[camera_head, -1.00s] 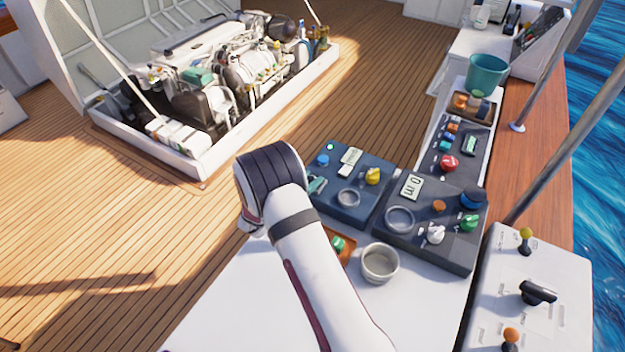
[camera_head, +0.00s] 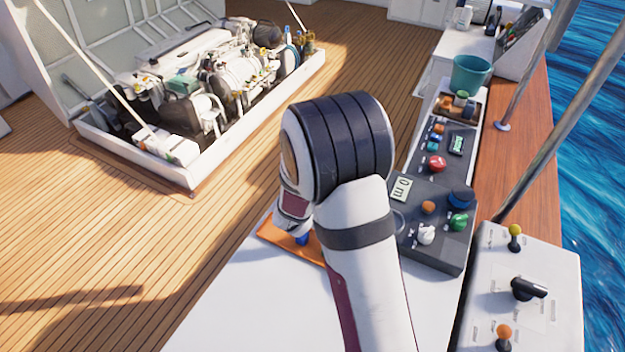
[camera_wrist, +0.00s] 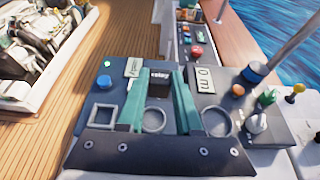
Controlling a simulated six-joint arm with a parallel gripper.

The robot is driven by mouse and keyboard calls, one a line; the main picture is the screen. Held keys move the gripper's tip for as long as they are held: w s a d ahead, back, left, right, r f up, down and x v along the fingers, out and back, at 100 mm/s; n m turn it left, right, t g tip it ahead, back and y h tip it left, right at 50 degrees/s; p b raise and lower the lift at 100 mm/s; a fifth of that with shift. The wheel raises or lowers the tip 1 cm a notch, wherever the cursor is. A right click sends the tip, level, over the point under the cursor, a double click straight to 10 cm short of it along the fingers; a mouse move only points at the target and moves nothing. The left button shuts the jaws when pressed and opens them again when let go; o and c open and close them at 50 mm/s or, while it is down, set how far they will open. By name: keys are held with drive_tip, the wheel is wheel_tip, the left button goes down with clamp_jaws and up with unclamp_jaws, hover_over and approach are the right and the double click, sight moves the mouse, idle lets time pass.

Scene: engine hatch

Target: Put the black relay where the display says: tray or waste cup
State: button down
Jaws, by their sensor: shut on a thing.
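In the wrist view the black relay (camera_wrist: 158,86), with a white label reading "relay", sits between the teal fingers of my gripper (camera_wrist: 159,76). My gripper is shut on it, above the dark panels. In the head view my own arm hides the gripper and relay. An orange tray (camera_head: 272,236) lies on the white counter, partly behind my arm, with a blue thing by it. A display (camera_head: 400,188) on the right panel reads "0 m"; it also shows in the wrist view (camera_wrist: 205,80). A pale display (camera_wrist: 133,68) on the left panel is unreadable.
A teal cup (camera_head: 472,73) stands at the back of the counter. The right panel (camera_head: 440,250) carries several raised knobs. A white console (camera_head: 530,290) with levers stands at the front right. The open engine hatch (camera_head: 200,165) is at the left.

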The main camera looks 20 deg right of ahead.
drive_tip(key=s+a+f, duration=0.4)
drive_tip(key=a, duration=0.4)
hover_over(272, 233)
wheel_tip(272, 233, down, 6)
drive_tip(key=shift+s+d+f, duration=0.1)
drive_tip(key=shift+s, duration=0.05)
wheel_tip(272, 233, down, 4)
drive_tip(key=shift+f, duration=0.15)
drive_tip(key=c, duration=0.6)
unclamp_jaws()
